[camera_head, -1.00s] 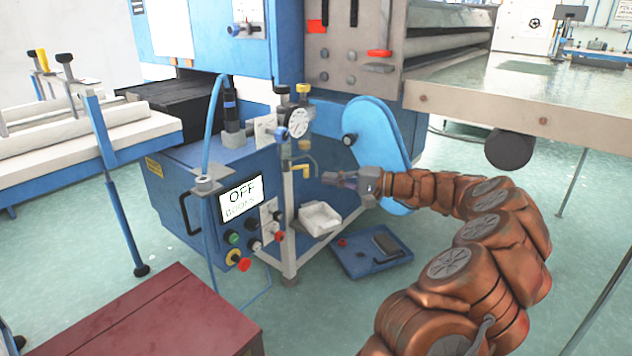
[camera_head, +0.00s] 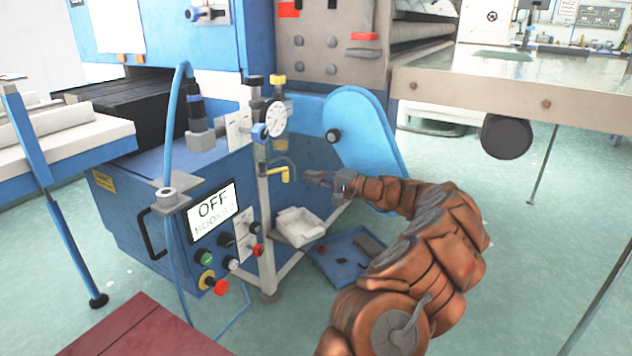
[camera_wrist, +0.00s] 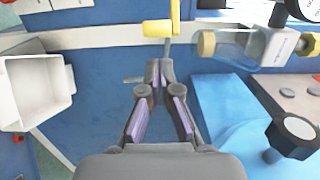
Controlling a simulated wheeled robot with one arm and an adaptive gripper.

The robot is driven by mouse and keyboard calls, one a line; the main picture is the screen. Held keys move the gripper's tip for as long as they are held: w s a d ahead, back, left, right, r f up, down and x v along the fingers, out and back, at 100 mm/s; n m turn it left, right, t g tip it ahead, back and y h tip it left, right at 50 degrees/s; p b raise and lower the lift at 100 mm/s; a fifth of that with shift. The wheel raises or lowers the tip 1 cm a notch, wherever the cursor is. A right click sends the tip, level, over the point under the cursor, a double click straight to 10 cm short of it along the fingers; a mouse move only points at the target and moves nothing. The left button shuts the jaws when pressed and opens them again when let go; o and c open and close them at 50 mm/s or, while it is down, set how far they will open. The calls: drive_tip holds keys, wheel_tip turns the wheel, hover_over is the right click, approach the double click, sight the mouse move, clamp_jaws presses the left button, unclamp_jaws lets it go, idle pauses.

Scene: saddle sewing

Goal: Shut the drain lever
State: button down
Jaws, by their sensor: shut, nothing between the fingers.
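The drain lever (camera_head: 284,174) is a small yellow L-shaped handle on the upright metal post of the blue machine, below the gauge and the glass bowl. In the wrist view the yellow lever (camera_wrist: 160,28) shows at top centre, just beyond the fingertips. My gripper (camera_head: 308,177) is to the right of the lever, a short gap away and at about its height. In the wrist view my gripper (camera_wrist: 160,66) has its tips together with nothing between them. I cannot tell the exact depth gap to the lever.
A white tray (camera_head: 300,226) sits below the lever. A blue tray (camera_head: 340,262) with small items lies on the floor. A round gauge (camera_head: 275,119) is above the lever. A blue rounded guard (camera_head: 366,140) stands behind my arm. A display reading OFF (camera_head: 213,211) is on the machine.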

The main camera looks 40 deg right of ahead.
drive_tip(key=shift+b+x, duration=0.85)
drive_tip(key=shift+x, duration=2.1)
drive_tip(key=shift+a, duration=0.1)
drive_tip(key=shift+s, duration=0.25)
